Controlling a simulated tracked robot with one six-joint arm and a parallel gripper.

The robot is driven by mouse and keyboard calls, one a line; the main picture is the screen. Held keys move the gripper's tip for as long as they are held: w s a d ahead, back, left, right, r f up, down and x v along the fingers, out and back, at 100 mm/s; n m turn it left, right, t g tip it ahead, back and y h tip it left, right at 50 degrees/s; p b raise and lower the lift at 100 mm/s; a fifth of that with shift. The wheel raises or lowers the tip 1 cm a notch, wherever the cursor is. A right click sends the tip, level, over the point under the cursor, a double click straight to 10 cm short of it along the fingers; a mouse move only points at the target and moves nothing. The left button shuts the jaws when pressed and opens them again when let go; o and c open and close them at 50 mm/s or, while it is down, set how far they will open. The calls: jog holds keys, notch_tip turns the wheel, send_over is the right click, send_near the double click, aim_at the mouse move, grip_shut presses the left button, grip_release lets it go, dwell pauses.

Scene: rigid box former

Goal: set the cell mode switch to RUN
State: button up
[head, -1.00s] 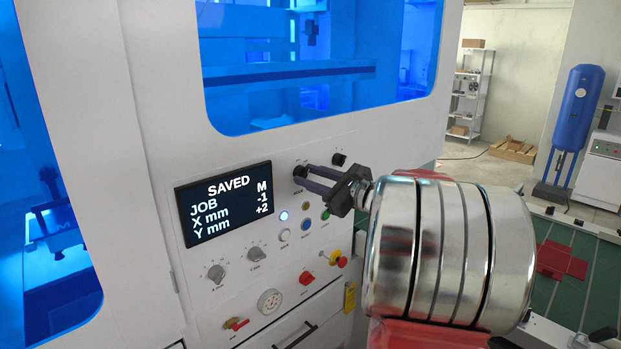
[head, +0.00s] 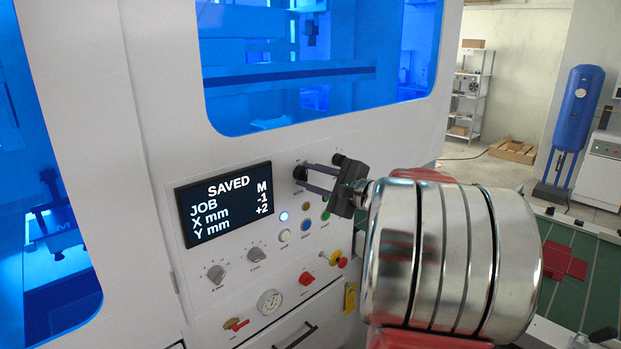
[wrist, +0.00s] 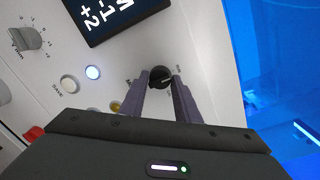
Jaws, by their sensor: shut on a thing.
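The mode switch is a small black rotary knob (wrist: 160,77) on the white panel, with small lettering on either side that is too small to read for certain. My gripper (wrist: 160,84) is shut on this knob, one purple-grey finger on each side of it. A pale pointer mark shows on the knob's face, pointing roughly towards the right-hand lettering in the wrist view. In the head view my gripper (head: 300,172) reaches the panel right of the display, and its fingers partly cover the knob.
The display (head: 225,204) reads SAVED, JOB M, X mm -1, Y mm +2. Another black knob (head: 338,159) is close by to the upper right. Several buttons, including a lit white one (head: 283,216), and grey dials (head: 216,273) sit below. A red knob (head: 341,262) is lower right.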

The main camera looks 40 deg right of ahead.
jog(key=o, duration=1)
jog(key=s, duration=0.9)
jog(key=s+d, duration=0.1)
jog(key=s, duration=0.3)
jog(key=shift+s+r, duration=0.35)
